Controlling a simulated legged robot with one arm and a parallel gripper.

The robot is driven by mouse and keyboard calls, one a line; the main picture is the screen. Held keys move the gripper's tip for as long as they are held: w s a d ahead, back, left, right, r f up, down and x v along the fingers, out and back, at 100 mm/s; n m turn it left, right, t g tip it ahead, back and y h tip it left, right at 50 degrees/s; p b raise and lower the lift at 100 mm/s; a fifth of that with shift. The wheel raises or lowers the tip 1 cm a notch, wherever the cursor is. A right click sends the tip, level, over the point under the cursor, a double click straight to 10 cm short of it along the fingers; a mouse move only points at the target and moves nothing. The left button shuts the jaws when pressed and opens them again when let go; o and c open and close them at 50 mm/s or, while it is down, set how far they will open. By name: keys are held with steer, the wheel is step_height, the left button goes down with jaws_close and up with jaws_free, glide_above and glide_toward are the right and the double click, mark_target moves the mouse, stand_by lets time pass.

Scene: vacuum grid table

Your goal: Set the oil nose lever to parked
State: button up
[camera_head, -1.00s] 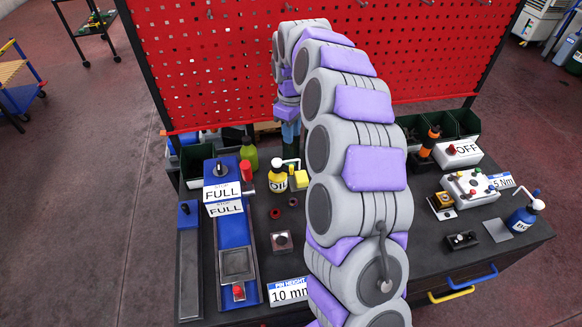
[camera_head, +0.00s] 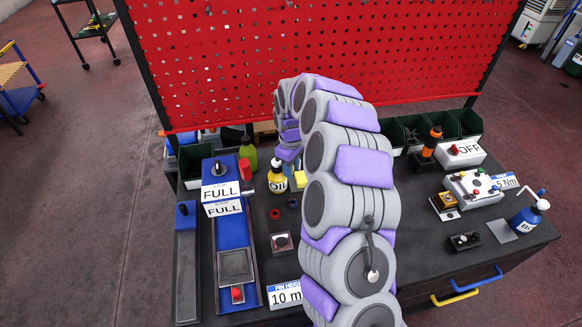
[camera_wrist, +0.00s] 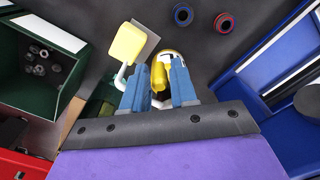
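The oil bottle (camera_head: 277,180) stands on the dark table, yellow with a dark cap and an OIL label. A white tube (camera_wrist: 121,77) runs by the left finger toward a yellow block (camera_wrist: 126,43), which also shows right of the bottle in the head view (camera_head: 299,178). My arm hides the bottle's top right side in the head view.
A green bottle (camera_head: 248,155) stands behind left, beside a blue fixture (camera_head: 232,232) with FULL signs and a red-topped post. Two small rings (camera_wrist: 224,22) lie near the oil bottle. A green bin (camera_wrist: 30,75) and the red perforated board (camera_head: 310,50) are behind.

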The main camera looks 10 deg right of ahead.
steer(key=shift+c, duration=0.2)
jaws_close()
stand_by(0.4)
